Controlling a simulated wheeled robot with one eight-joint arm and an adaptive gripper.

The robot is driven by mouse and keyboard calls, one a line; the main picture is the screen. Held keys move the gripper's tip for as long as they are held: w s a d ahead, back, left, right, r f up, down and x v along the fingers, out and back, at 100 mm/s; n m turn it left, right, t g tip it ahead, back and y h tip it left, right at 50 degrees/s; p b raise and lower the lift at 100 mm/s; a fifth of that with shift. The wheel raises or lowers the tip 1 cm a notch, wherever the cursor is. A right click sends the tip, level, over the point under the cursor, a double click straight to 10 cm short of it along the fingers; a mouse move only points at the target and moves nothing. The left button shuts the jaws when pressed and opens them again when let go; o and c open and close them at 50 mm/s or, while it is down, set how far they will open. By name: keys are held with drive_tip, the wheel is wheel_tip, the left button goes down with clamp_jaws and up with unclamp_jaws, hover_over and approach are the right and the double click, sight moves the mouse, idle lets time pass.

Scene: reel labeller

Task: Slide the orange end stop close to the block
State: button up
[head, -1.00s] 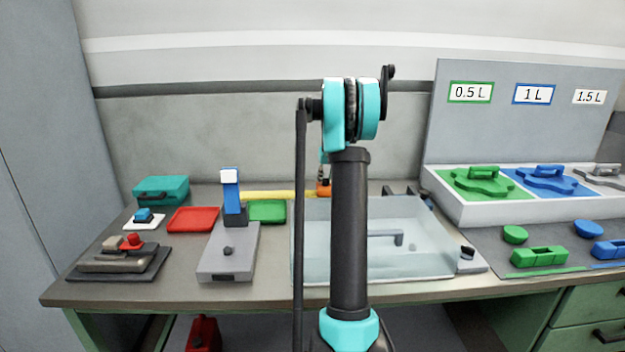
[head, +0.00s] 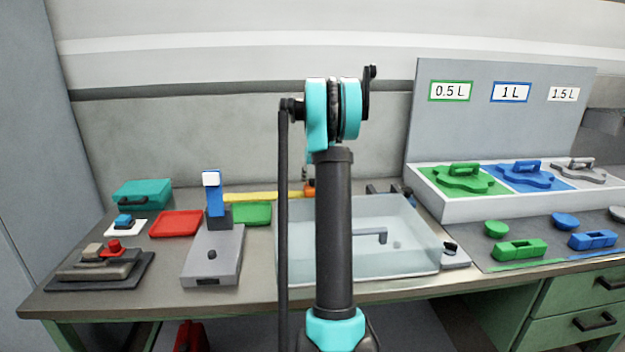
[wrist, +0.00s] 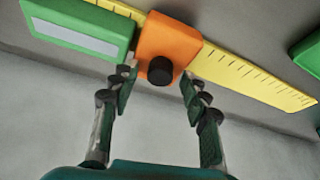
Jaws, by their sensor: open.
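The orange end stop (wrist: 167,48), with a black round knob (wrist: 160,70), sits on a yellow ruler (wrist: 250,75) in the wrist view. A green block (wrist: 80,27) with a pale panel lies just left of it; whether they touch I cannot tell. My gripper (wrist: 160,82) is open, its two fingers on either side of the knob, the left fingertip near the gap beside the block. I cannot tell whether the fingers touch the stop. In the head view the end stop (head: 309,187) shows beside my arm, at the right of the yellow ruler (head: 262,196). My arm hides the gripper there.
A clear tub (head: 410,262) stands in front of the ruler. A grey stand with a blue post (head: 214,195), a green tray (head: 252,214) and a red tray (head: 176,224) are to the left. Another green piece (wrist: 309,52) shows at the right edge of the wrist view.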

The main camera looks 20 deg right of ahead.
drive_tip(key=v, duration=1.2)
